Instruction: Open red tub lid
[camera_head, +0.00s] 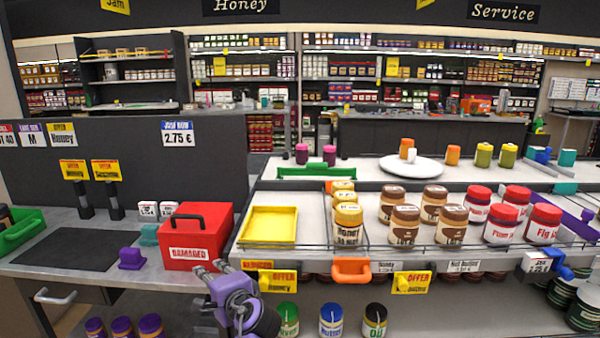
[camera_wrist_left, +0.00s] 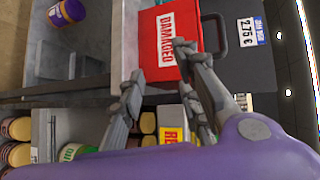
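The red tub (camera_head: 215,235) stands on the grey counter left of the middle, with a white DAMAGED label on its front and a black handle (camera_head: 188,220) on top. Its lid looks shut. The tub (camera_wrist_left: 185,71) also shows in the left wrist view, turned sideways, with part of the black handle (camera_wrist_left: 222,34) behind a finger. My left gripper (camera_head: 211,269) is in front of the tub's lower right front; its fingers (camera_wrist_left: 160,61) are spread apart with nothing between them. I cannot tell whether a finger touches the tub. My right gripper is not in view.
A yellow tray (camera_head: 270,224) stands on the shelf right of the tub. A purple holder (camera_head: 131,258) and a dark mat (camera_head: 82,250) are to its left. A dark panel (camera_head: 130,165) rises behind. Several jars stand on the right shelf and below the counter.

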